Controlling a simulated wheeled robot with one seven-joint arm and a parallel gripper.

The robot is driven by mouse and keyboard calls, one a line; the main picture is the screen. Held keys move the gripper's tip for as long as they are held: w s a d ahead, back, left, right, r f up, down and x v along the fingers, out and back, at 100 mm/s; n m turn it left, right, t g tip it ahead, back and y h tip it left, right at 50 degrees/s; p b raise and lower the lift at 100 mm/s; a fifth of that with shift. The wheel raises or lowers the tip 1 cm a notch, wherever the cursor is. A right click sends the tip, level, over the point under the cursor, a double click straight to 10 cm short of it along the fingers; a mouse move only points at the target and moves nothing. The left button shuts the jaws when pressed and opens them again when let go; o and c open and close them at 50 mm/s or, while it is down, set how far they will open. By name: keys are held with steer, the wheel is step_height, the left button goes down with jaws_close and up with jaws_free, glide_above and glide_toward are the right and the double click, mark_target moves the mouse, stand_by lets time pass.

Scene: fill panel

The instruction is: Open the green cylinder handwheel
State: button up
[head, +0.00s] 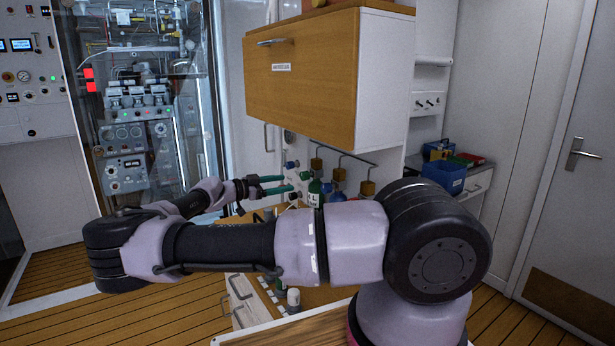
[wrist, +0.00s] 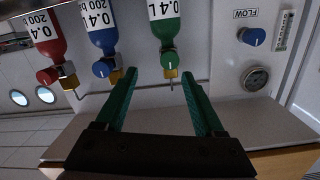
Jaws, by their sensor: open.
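The green cylinder (wrist: 165,28) hangs upside down in the wrist view, with its round green handwheel (wrist: 169,59) next to a brass valve block (wrist: 171,73). My gripper (wrist: 159,77) is open, with its two green fingers spread. In the picture, the handwheel and brass block lie between and slightly beyond the fingertips; I cannot tell the exact depth. No contact shows. In the head view, my gripper (head: 273,185) is just left of the green cylinder (head: 316,193), and the handwheel is hard to make out there.
Blue (wrist: 100,30) and red (wrist: 44,38) cylinders with their own handwheels stand beside the green one. A wooden-front cabinet (head: 305,80) overhangs the cylinders.

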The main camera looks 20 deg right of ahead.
mark_target(302, 176)
steer(key=shift+t, duration=0.7)
steer(key=x, duration=0.6)
steer(key=w+x, duration=0.1)
steer(key=x, duration=0.2)
steer(key=shift+d+r, duration=0.15)
steer(key=shift+r, duration=0.1)
